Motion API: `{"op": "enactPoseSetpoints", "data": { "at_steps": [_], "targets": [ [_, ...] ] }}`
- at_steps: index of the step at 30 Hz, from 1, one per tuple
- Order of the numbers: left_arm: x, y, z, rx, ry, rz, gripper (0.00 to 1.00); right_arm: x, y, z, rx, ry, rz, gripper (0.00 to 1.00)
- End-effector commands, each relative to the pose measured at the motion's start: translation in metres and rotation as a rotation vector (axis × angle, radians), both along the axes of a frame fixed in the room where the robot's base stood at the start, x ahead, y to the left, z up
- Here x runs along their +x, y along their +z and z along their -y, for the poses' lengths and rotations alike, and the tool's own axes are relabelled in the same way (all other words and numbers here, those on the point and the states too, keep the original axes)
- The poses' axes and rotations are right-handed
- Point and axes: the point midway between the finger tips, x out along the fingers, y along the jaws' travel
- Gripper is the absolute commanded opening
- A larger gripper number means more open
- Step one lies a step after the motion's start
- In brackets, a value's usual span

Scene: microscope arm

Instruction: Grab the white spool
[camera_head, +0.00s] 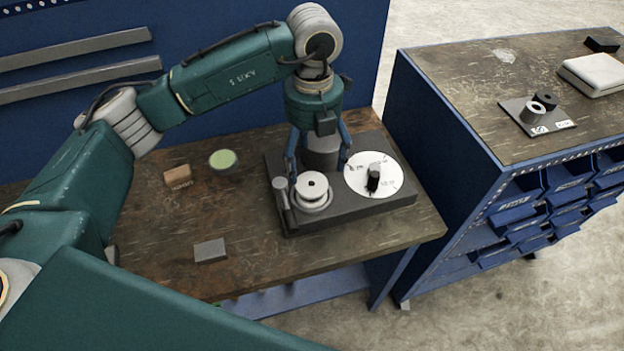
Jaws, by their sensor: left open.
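The white spool (312,185) sits upright on the left part of a dark grey base unit (380,207) on the workbench. A round white disc (385,168) with a black knob (373,177) is on the unit's right part. My left gripper (317,174) comes down over the unit with its two blue fingers spread apart and nothing held between them. In the picture the fingers are just above and behind the spool; I cannot tell whether either touches it. A grey cylinder (321,152) shows between the fingers, partly hidden. My right gripper is not in view.
On the bench (150,243) are a brown block (178,175), a green-topped round dish (223,159) and a grey block (210,250). A small grey cylinder with a rod (283,200) stands left of the spool. A blue drawer cabinet (450,170) is at right. The bench's front middle is clear.

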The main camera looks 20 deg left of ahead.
Motion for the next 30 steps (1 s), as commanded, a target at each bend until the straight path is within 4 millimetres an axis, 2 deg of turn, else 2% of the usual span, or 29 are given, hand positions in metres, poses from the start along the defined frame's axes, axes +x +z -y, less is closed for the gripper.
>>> {"op": "enactPoseSetpoints", "data": {
  "at_steps": [3,9,13,18,22,28,30],
  "targets": [
    [-0.001,-0.017,0.0,0.0,0.001,-0.003,0.79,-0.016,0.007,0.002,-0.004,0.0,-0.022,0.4],
    [0.0,-0.032,0.0,0.0,0.001,-0.001,0.79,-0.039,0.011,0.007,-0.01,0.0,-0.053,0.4],
    [0.0,-0.047,-0.002,0.001,0.002,-0.005,0.79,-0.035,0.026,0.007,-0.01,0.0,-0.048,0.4],
    [0.001,-0.073,-0.002,0.0,0.0,-0.003,0.79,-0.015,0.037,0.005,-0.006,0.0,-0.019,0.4],
    [0.002,-0.082,-0.002,0.0,0.001,0.0,0.79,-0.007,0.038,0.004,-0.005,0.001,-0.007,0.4],
    [0.002,-0.083,-0.002,-0.001,0.0,0.001,0.79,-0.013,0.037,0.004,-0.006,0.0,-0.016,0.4],
    [0.002,-0.083,-0.002,-0.001,0.0,0.001,0.65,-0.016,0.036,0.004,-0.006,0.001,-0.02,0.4]
  ]
}}
